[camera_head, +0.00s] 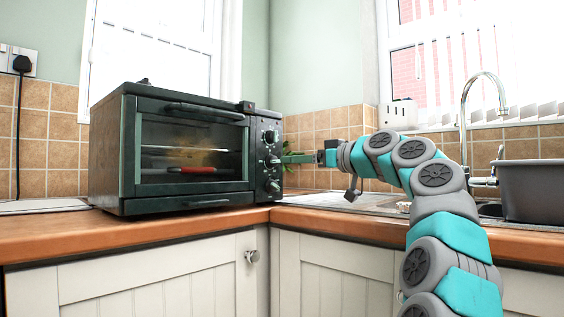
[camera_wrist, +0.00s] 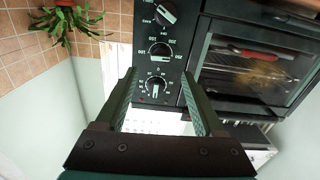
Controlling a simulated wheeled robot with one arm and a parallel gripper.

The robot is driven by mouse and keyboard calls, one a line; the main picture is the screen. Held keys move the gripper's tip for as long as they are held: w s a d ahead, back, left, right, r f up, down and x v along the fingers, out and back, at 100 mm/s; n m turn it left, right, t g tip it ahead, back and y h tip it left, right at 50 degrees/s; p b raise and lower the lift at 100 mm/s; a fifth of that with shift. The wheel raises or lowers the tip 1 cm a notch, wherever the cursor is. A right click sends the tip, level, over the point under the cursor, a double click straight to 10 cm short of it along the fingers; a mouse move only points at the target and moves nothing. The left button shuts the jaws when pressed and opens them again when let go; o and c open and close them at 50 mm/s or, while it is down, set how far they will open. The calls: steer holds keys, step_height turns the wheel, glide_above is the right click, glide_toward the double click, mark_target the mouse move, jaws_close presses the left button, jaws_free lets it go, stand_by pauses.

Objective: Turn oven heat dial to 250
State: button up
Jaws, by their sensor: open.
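The dark green toaster oven (camera_head: 180,150) stands on the wooden worktop, with a column of three dials on the right of its front. These are the upper dial (camera_head: 270,136), middle dial (camera_head: 272,161) and lower dial (camera_head: 273,185). The wrist view appears upside down. There, a dial ringed with small numbers (camera_wrist: 156,86) lies between the open fingers of my gripper (camera_wrist: 158,74), and another dial (camera_wrist: 162,51) is just beyond the fingertips. The numbers are too small to read surely. My gripper (camera_head: 290,158) faces the panel from the right; contact cannot be told.
A green plant (camera_wrist: 65,22) stands near the tiled wall beside the oven. A sink with a tap (camera_head: 464,110) and a grey tub (camera_head: 535,190) are at the right. The oven's glass door (camera_head: 190,150) is shut. Worktop in front of the oven is clear.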

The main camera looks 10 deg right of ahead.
mark_target(277, 160)
steer(key=p+x, duration=0.1)
steer(key=x, duration=0.4)
steer(key=shift+w+a, duration=0.15)
steer(key=shift+w, duration=0.15)
steer(key=shift+w+a+p, duration=0.25)
steer(key=shift+a+p, duration=0.05)
steer(key=shift+c, duration=0.3)
jaws_close()
